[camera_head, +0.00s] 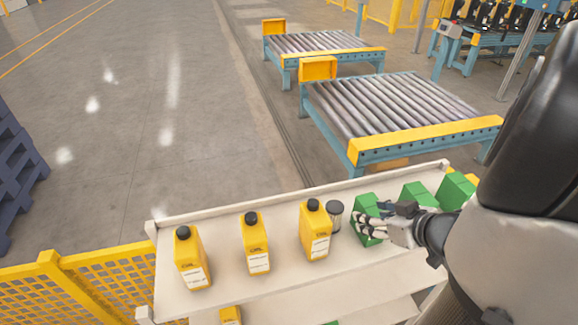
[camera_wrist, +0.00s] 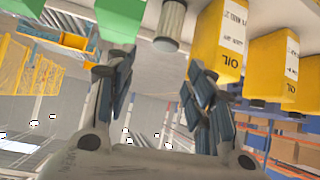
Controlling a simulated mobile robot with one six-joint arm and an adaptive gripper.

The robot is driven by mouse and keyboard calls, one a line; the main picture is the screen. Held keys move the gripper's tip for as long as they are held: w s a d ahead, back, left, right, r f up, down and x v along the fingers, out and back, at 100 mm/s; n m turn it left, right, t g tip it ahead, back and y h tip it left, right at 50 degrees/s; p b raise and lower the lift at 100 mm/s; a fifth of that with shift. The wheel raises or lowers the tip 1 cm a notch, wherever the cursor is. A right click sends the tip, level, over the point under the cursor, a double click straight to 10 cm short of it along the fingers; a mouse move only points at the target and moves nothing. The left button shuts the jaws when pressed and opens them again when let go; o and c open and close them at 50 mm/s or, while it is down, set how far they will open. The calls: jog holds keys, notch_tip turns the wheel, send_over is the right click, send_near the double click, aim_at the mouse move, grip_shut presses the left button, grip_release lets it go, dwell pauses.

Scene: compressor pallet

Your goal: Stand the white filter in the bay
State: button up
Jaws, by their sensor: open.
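The filter (camera_head: 335,214), a small pale grey-white cylinder with a dark top, stands on the cream shelf between the right-hand yellow bottle and the nearest green box. It also shows in the wrist view (camera_wrist: 171,22) at the top middle, where the picture is upside down. My gripper (camera_head: 368,229) is in front of the nearest green box and a little right of the filter. In the wrist view, my gripper (camera_wrist: 161,78) has its fingers spread, with nothing between them. The filter lies beyond the fingertips, apart from them. I cannot tell which spot is the bay.
The cream shelf (camera_head: 180,311) carries three yellow oil bottles (camera_head: 256,245) left of the filter and several green boxes (camera_head: 420,194) on its right. Bare shelf lies between the bottles. Roller conveyors (camera_head: 390,105) stand behind, and a yellow mesh fence (camera_head: 100,292) is at left.

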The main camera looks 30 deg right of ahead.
aim_at(336, 207)
jog(key=b+x, duration=0.1)
jog(key=x, duration=0.4)
jog(key=b+x, duration=0.1)
jog(key=x, duration=0.5)
jog(key=a+b+x, duration=0.1)
jog(key=b+x, duration=0.1)
jog(key=x, duration=0.4)
jog(key=shift+w+a+r, duration=0.1)
jog(key=shift+w+r, duration=0.2)
jog(key=shift+r, duration=0.1)
jog(key=shift+s, duration=0.1)
jog(key=shift+c, duration=0.4)
jog(key=c, duration=0.8)
jog(key=shift+o, duration=0.2)
jog(key=shift+r, duration=0.1)
notch_tip(336, 207, up, 20)
jog(key=p, duration=0.7)
jog(key=shift+p, duration=0.4)
